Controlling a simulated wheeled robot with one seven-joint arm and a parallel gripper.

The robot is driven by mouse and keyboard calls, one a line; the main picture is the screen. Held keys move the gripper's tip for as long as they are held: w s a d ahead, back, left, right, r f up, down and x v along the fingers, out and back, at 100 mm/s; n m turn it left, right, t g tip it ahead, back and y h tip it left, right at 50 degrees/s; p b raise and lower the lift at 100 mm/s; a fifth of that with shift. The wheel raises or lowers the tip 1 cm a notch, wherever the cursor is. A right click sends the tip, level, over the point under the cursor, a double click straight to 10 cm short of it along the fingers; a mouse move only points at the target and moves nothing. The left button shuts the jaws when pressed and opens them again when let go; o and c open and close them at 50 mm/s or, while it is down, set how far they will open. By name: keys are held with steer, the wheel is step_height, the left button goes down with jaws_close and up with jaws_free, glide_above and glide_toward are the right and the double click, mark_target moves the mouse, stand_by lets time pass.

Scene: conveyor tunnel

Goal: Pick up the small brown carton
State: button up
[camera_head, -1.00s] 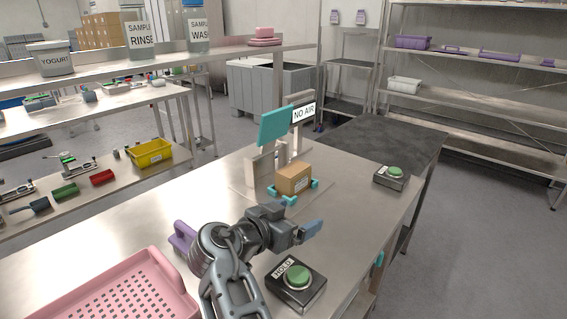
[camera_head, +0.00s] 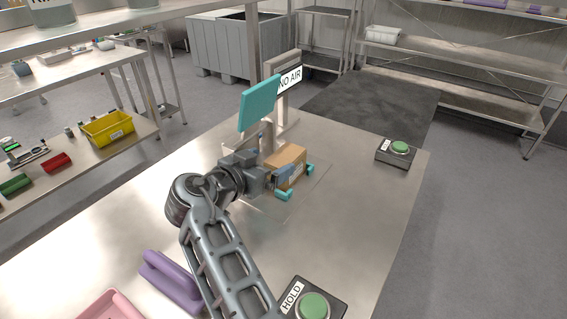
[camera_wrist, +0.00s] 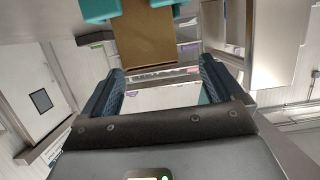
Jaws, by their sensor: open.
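The small brown carton (camera_head: 291,158) sits low on the metal table, in a holder with teal pads (camera_head: 284,194). In the wrist view the carton (camera_wrist: 146,38) is at the top middle, with teal parts beside it. My gripper (camera_head: 272,178) is open at the carton's left side and partly covers it in the head view. In the wrist view its two dark blue fingers (camera_wrist: 160,80) are spread with nothing between them. The carton shows beyond the fingertips, lined up with the gap. I cannot tell whether a finger touches it.
A teal panel (camera_head: 258,103) and a post with a "NO AIR" sign (camera_head: 289,79) stand just behind the carton. A green button box (camera_head: 397,152) is at the right, a "HOLD" button box (camera_head: 313,303) in front. A purple handle-like item (camera_head: 172,281) lies front left. Table right of the carton is clear.

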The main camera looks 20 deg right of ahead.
mark_target(280, 160)
steer(key=p+x, duration=0.1)
steer(key=x, duration=0.2)
steer(key=p+x, duration=0.1)
steer(key=x, duration=0.2)
steer(key=shift+s+d, duration=0.25)
steer(key=shift+s, duration=0.1)
steer(key=shift+w+d+f, duration=0.15)
steer(key=shift+d+f, duration=0.05)
steer(key=shift+f, duration=0.05)
steer(key=c, duration=1.2)
steer(key=shift+r, duration=0.1)
